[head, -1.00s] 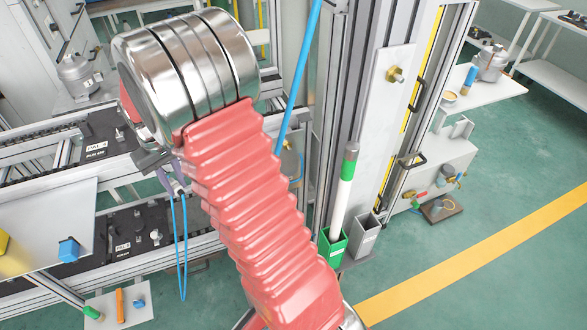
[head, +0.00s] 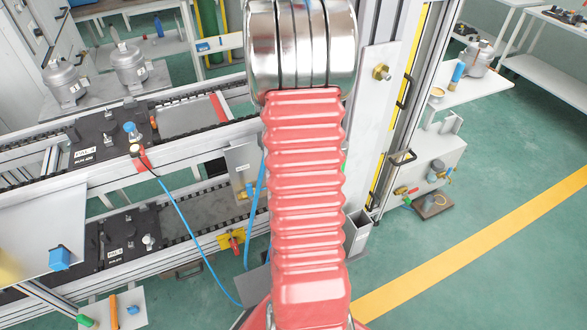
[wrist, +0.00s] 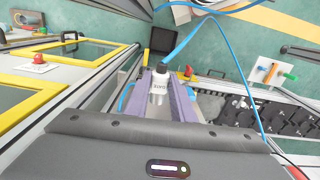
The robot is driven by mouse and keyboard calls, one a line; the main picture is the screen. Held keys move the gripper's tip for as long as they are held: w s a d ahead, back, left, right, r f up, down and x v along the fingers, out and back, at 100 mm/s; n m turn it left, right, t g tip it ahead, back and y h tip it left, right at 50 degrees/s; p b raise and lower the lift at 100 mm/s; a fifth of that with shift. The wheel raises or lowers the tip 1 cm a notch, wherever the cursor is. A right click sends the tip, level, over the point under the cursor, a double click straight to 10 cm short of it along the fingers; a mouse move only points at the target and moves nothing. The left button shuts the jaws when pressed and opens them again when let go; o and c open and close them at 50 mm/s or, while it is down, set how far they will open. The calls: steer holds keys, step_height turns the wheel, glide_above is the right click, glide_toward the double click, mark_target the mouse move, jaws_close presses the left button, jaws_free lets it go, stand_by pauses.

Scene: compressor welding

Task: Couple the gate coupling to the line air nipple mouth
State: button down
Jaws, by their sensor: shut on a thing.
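In the wrist view my gripper (wrist: 160,90) has two purple fingers, shut on a pale grey-white coupling (wrist: 157,84) with dark lettering that is hard to read. A blue hose (wrist: 215,18) rises near it and loops through the view. In the head view my gripper is hidden behind my own arm. A brass fitting (head: 382,73) sits on a pale plate on the post to the right of my arm. A yellow plate with a red fitting (head: 233,241) shows low to the left of my arm. I cannot tell which fitting is the line air nipple mouth.
Conveyor rails with dark pallets (head: 100,140) lie on the left, with compressors (head: 130,66) on a shelf behind. Green floor (head: 480,270) is clear at right.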

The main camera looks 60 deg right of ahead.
steer(key=shift+s+d+f+m, duration=0.15)
steer(key=shift+s+d, duration=0.3)
steer(key=shift+s, duration=0.3)
steer(key=shift+s+d+m, duration=0.15)
steer(key=shift+s+d, duration=0.3)
steer(key=shift+s, duration=0.25)
steer(key=shift+w+d, duration=0.5)
steer(key=shift+w, duration=0.3)
steer(key=shift+w+d, duration=0.5)
steer(key=shift+w, duration=0.35)
steer(key=shift+w+d, duration=0.5)
steer(key=shift+w, duration=0.3)
steer(key=shift+w+d, duration=0.4)
steer(key=shift+w, duration=0.25)
steer(key=shift+w+d, duration=0.4)
steer(key=shift+w, duration=0.2)
steer(key=c, duration=1.4)
jaws_free()
steer(key=shift+c, duration=0.2)
step_height(320, 180, up, 14)
steer(key=shift+f, duration=0.1)
